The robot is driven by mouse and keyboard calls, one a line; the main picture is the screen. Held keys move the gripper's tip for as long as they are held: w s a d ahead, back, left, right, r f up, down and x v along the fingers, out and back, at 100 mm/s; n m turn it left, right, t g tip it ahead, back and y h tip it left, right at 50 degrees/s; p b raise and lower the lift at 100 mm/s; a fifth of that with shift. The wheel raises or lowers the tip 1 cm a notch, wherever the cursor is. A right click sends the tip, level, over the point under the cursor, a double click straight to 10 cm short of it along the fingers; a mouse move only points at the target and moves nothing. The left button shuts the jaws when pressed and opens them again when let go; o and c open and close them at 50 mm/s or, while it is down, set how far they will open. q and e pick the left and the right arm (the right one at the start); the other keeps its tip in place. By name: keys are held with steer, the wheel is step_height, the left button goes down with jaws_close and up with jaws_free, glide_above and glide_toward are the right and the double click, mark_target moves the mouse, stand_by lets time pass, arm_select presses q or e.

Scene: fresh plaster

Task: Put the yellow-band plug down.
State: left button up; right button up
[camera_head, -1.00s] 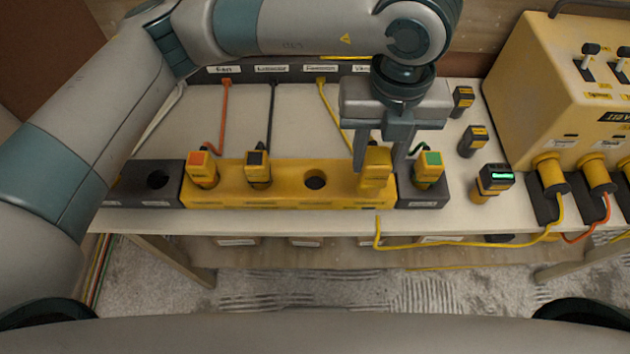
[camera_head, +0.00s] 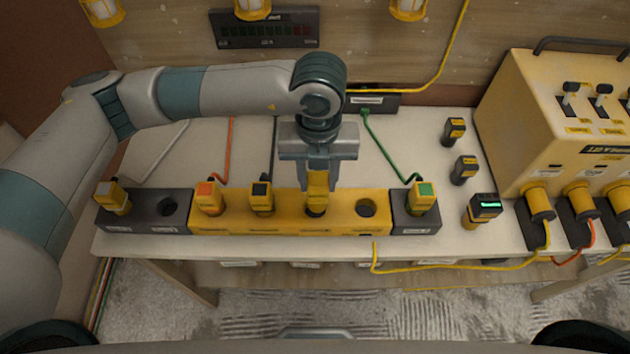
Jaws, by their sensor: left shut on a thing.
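My left gripper (camera_head: 318,178) reaches down over the yellow power strip (camera_head: 340,225) and is shut on the yellow-band plug (camera_head: 317,205). The plug stands upright at the strip's third socket, to the right of the black-band plug (camera_head: 262,198). Its lower end meets or nearly meets the strip's top; I cannot tell how deep it sits. The socket itself is hidden by the plug, and its cord is hidden behind the gripper. The strip's fourth socket (camera_head: 366,208) is empty. My right gripper is not in view.
An orange-band plug (camera_head: 209,199) stands in the first socket. Dark end blocks hold a grey-band plug (camera_head: 113,197) with an empty socket (camera_head: 168,207) beside it, and a green-band plug (camera_head: 423,196). A green-lit device (camera_head: 484,209) and a yellow machine (camera_head: 560,125) stand at the right.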

arm_select(q)
steer(key=shift+w+a+f, duration=0.2)
steer(key=shift+a+f, duration=0.05)
steer(key=shift+f+p, duration=0.35)
steer(key=shift+p, duration=0.1)
step_height(320, 180, down, 2)
steer(key=shift+p, duration=0.7)
steer(key=shift+f, duration=0.6)
